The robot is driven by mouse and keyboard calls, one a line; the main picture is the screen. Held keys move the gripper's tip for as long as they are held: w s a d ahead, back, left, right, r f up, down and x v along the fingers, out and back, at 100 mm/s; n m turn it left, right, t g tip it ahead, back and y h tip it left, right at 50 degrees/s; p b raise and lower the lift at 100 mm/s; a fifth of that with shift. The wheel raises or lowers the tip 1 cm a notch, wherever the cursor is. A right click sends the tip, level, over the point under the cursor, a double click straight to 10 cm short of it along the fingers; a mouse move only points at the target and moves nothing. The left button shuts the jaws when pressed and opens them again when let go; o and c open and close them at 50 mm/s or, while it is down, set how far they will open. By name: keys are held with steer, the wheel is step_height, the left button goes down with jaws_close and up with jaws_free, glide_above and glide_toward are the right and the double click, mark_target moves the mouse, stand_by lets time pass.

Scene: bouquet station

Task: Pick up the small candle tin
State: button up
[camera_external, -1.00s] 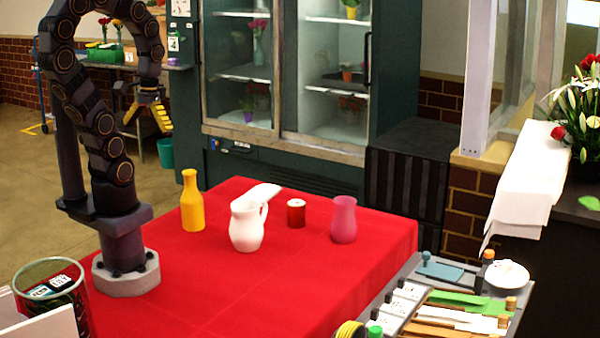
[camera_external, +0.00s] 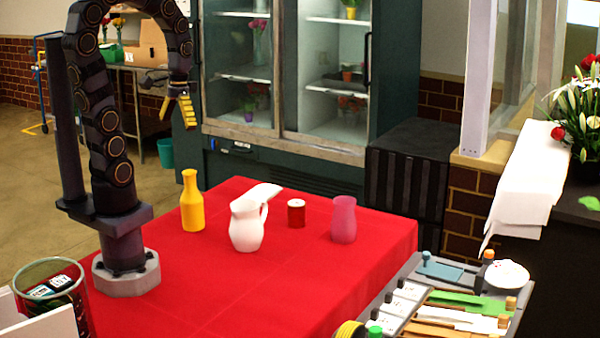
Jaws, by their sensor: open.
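The small candle tin (camera_external: 296,214) is a short red cylinder with a pale top. It stands upright on the red-covered table (camera_external: 215,285), between the white pitcher (camera_external: 246,230) and the pink vase (camera_external: 343,220). My gripper (camera_external: 178,112) has yellow fingers that point down. It is open and empty, high up and to the left of the tin, well apart from it. The arm rises from its base at the table's left side. Only part of the gripper's far side shows.
A yellow bottle (camera_external: 192,203) stands to the left of the pitcher, below my gripper. A tool tray (camera_external: 405,300) with several items is at the front right. A glass container (camera_external: 55,285) is at the front left. The table's front middle is clear.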

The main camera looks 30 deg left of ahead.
steer(key=w+d+f+m, duration=0.2)
steer(key=w, duration=0.3)
steer(key=w+d+f+m, duration=0.2)
steer(key=w, duration=0.4)
steer(key=m+t, duration=0.1)
steer(key=m, duration=0.7)
glide_above(297, 213)
steer(key=w, duration=0.2)
steer(key=f, duration=1.7)
steer(key=shift+s+a+f, duration=0.1)
steer(key=shift+s+a, duration=0.15)
steer(key=shift+a, duration=0.1)
steer(key=f, duration=0.7)
steer(key=shift+w+a+f, duration=0.25)
steer(key=shift+w, duration=0.05)
steer(key=c, duration=1.2)
